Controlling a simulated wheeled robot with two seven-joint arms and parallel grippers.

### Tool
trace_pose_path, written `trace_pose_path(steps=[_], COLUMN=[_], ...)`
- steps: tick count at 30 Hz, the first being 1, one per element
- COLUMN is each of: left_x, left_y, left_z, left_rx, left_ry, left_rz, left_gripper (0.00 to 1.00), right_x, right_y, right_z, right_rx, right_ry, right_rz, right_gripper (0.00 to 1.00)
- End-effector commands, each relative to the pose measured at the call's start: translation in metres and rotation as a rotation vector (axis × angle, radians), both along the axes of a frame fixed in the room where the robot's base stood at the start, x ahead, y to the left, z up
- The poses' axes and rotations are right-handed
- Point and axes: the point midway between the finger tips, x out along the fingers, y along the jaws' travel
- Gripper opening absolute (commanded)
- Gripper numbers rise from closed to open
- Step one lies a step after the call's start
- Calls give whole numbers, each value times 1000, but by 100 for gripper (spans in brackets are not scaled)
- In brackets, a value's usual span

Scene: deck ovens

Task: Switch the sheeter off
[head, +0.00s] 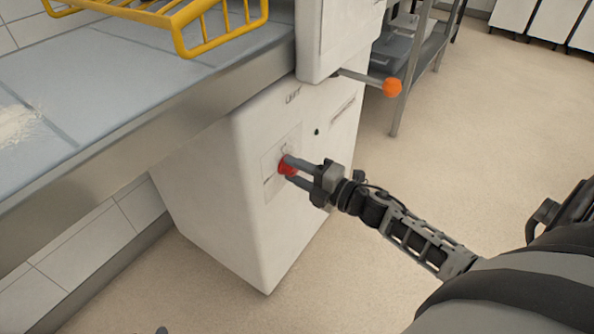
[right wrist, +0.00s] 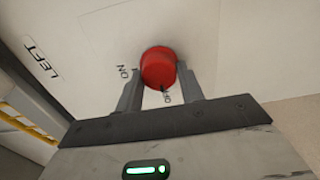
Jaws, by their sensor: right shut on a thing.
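The sheeter is a white cabinet (head: 215,190) under a steel-edged blue-grey bed (head: 110,65). A red round knob (head: 285,165) sits on a pale panel on its front. My right gripper (head: 291,173) reaches it from the right, its fingers on either side of the knob. In the right wrist view the knob (right wrist: 159,66) is between the two fingertips (right wrist: 160,80), which are shut on it. "ON" is printed left of the knob. A second label below it is partly hidden. "LEFT" is printed further left. My left gripper is not clearly seen.
A lever with an orange ball (head: 392,87) sticks out above and right of the knob. A yellow wire guard (head: 205,22) stands over the bed. A steel table (head: 425,60) stands behind. The beige floor on the right is clear.

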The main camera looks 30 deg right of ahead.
Motion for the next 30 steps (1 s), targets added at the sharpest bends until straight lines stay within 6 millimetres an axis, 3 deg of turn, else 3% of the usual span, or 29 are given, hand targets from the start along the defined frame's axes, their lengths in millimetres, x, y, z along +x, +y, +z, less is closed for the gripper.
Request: trace_pose_path(steps=[4,5,6,7,16,20,30], left_x=[1,1,2,2,4,4,3], left_y=[0,0,0,0,0,-1,4], left_z=[1,1,2,2,4,5,0], left_rx=[0,0,0,0,-5,-7,18], left_ry=[-3,-4,-5,-6,-9,-6,41], left_rz=[0,1,1,1,5,7,10], left_gripper=[36,36,36,36,36,36,36], right_x=[0,0,0,0,-1,-12,-83], right_y=[1,1,1,1,0,-5,-34], right_z=[0,0,0,0,0,-1,0], right_rx=[-3,-3,-3,-2,0,1,-1], right_ry=[-1,-1,-1,-1,1,4,6], right_rz=[2,2,2,2,0,-1,-1], right_gripper=[15,43,55,59,59,59,59])
